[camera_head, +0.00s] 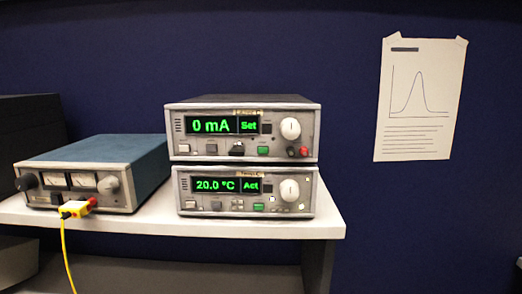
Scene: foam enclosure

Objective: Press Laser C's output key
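Two stacked grey bench instruments stand on a white shelf. The upper unit (242,125) shows a green "0 mA" and "Set" display. A small tan label sits above that display, too blurred to read surely as Laser C. Its lower front row holds several keys, including a green key (263,151) left of the red terminal. The lower unit (245,191) reads "20.0 °C" and "Act" and has its own green key (258,206) and a blurred tan label. My gripper is not in view.
A blue-topped box with two meters (93,172) stands left of the stack, with a yellow plug (73,209) and hanging yellow cable at its front. The white shelf (300,226) has a narrow bare front edge. A paper with a curve (418,100) hangs on the dark blue wall.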

